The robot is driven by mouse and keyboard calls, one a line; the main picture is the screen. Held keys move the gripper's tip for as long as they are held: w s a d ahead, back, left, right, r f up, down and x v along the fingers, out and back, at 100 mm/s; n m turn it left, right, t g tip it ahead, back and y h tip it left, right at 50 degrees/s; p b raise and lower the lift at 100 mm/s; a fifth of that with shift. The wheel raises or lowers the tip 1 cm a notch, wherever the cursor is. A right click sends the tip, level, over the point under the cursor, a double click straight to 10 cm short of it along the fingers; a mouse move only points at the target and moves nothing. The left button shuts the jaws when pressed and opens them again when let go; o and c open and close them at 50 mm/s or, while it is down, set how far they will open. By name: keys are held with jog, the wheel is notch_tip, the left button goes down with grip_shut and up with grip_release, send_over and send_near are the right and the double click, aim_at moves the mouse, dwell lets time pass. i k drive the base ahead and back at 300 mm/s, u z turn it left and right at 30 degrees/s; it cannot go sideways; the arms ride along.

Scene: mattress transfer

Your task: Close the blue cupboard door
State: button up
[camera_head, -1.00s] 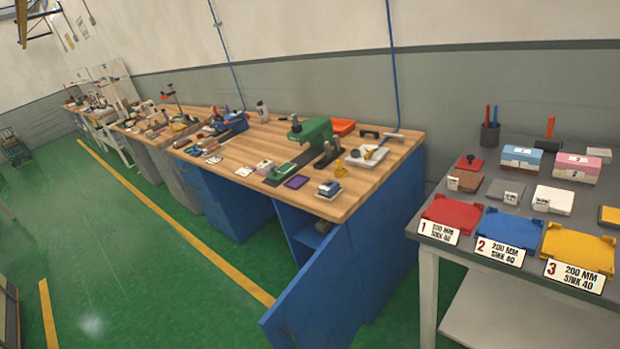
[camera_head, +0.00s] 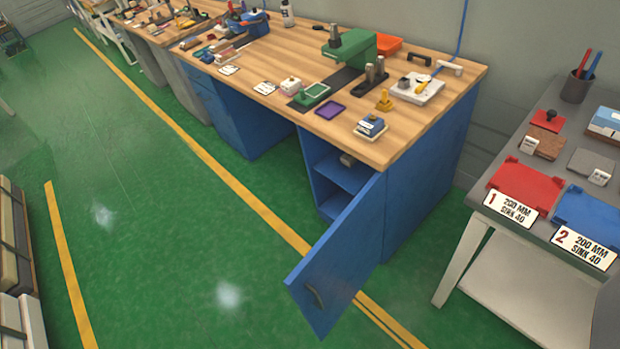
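The blue cupboard door (camera_head: 345,262) stands wide open at the near end of the workbench, swung out over the floor. A dark handle (camera_head: 314,294) shows near its free lower edge. The open blue cupboard (camera_head: 340,172) shows a shelf inside, with a small grey object (camera_head: 348,160) on or above it; the door partly hides the interior. My gripper is not visible in this view.
The wooden workbench top (camera_head: 250,60) carries a green press (camera_head: 349,50) and several small items. A grey table (camera_head: 535,228) with red and blue trays stands at the right. Green floor (camera_head: 170,230) with yellow lines is free in front. Dark and light stacked items (camera_head: 15,240) stand at the left edge.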

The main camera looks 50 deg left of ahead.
aim_at(326, 281)
jog(key=u, duration=0.85)
jog(key=k, duration=0.45)
jog(key=u, duration=0.15)
jog(key=i, duration=0.45)
jog(key=z, duration=0.05)
